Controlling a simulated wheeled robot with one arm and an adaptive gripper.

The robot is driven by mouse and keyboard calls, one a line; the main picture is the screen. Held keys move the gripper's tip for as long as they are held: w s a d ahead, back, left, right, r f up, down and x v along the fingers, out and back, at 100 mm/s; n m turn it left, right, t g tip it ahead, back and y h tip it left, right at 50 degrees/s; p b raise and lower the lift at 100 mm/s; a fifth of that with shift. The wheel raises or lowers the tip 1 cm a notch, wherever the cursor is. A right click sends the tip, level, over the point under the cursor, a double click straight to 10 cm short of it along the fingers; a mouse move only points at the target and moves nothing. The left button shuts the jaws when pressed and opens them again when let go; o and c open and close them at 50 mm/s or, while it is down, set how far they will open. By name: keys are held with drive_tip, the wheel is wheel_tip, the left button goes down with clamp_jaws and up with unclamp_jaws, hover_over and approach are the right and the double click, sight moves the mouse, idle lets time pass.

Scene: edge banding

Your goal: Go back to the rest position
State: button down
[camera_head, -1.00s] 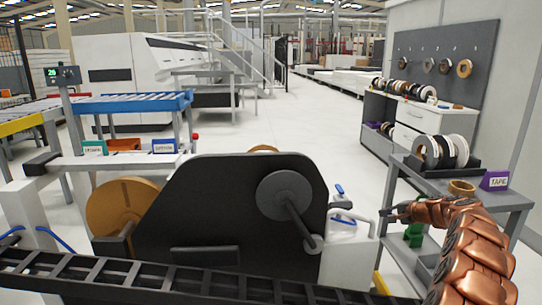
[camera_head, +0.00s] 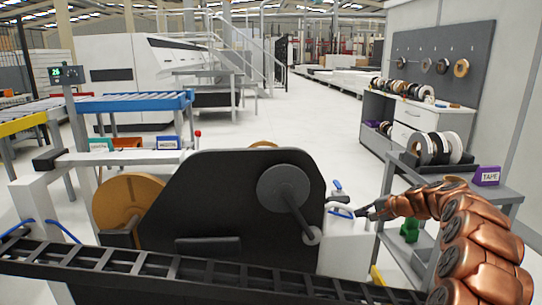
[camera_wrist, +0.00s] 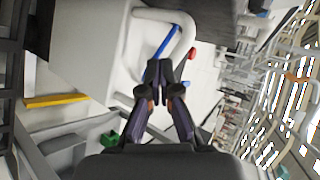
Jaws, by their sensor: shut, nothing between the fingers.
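My gripper (camera_wrist: 159,70) shows in the wrist view with its two dark fingertips together and nothing between them. In the head view my copper-coloured arm reaches in from the right, and my gripper (camera_head: 366,212) is a small dark shape at its left end. It appears beside the white container with the blue handle (camera_head: 345,245); I cannot tell whether they touch. In the wrist view a white curved pipe and a blue bar (camera_wrist: 168,42) lie just beyond the fingertips.
The black machine plate (camera_head: 225,205) with a brown tape roll (camera_head: 127,202) fills the middle. A grey cart (camera_head: 480,194) holds tape rolls (camera_head: 440,148) and a purple TAPE sign (camera_head: 487,176) at right. A black cable track (camera_head: 190,270) crosses the front. Open floor (camera_head: 300,115) lies behind.

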drive_tip(key=s+a+r+n+g, duration=0.3)
drive_tip(key=s+a+n+g, duration=0.1)
drive_tip(key=s+a, duration=0.8)
drive_tip(key=s+a+n+g, duration=0.3)
drive_tip(key=s+a, duration=0.4)
drive_tip(key=s, duration=0.7)
drive_tip(key=s+d+f+n+g+h, duration=0.1)
drive_tip(key=s+d+f+h, duration=0.1)
drive_tip(key=s, duration=0.9)
drive_tip(key=s+d+f+n+g+h, duration=0.1)
drive_tip(key=s+d+f+g+h, duration=0.15)
drive_tip(key=s, duration=0.85)
drive_tip(key=s+d+f+n+g+h, duration=0.1)
drive_tip(key=s+d+h, duration=0.15)
drive_tip(key=s, duration=0.85)
wheel_tip(320, 180, up, 24)
drive_tip(key=s+p, duration=0.1)
drive_tip(key=p, duration=2.2)
drive_tip(key=shift+s+a+r+t, duration=0.15)
drive_tip(key=shift+s+r+t, duration=0.1)
drive_tip(key=shift+t, duration=0.2)
